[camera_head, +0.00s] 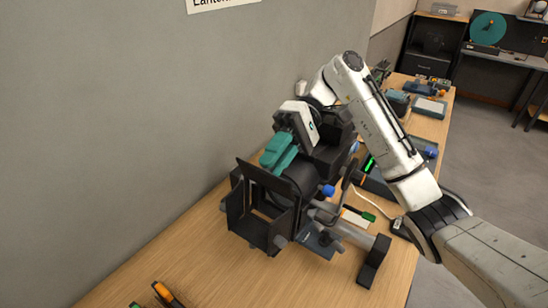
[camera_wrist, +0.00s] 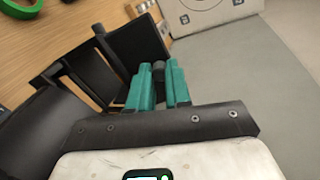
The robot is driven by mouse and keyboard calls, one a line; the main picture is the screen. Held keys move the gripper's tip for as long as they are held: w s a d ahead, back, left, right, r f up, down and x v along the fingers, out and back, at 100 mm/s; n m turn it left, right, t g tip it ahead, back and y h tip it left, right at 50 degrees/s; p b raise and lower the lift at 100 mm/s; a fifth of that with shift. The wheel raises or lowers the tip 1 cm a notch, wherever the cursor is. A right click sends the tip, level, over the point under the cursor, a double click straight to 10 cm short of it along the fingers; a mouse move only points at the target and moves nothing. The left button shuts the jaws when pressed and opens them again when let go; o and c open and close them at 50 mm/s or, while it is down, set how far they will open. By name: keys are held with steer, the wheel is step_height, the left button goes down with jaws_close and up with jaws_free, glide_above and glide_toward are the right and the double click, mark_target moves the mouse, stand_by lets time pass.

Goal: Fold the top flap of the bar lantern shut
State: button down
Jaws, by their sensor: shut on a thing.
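The black bar lantern (camera_head: 300,182) stands on the wooden bench with its framed front and dark flaps facing the lower left. A dark edge that seems to be the top flap (camera_head: 262,177) runs along the top of the front, under my fingers. My gripper (camera_head: 272,160) has teal fingers and comes in from above and behind this edge. In the wrist view my gripper (camera_wrist: 161,85) is shut on a small dark grey tab, seen between the fingertips. Dark lantern panels (camera_wrist: 138,45) show beyond and left of the fingers. The flap's exact angle is partly hidden.
A grey wall (camera_head: 120,110) stands close behind the lantern. Blue knobs (camera_head: 327,190), a green-handled tool (camera_head: 361,213) and a fader desk (camera_head: 374,176) lie to its right. An orange-handled tool (camera_head: 166,292) lies at front left. The bench's left-front stretch is mostly clear.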

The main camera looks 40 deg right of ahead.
stand_by(0.4)
steer(key=c, duration=1.1)
jaws_free()
steer(key=shift+o, duration=0.2)
steer(key=shift+w+d, duration=0.1)
steer(key=shift+d, duration=0.05)
steer(key=b+v, duration=0.3)
steer(key=v, duration=0.5)
steer(key=shift+d, duration=0.15)
steer(key=shift+b+v, duration=0.55)
steer(key=shift+v, duration=0.6)
steer(key=shift+o, duration=0.3)
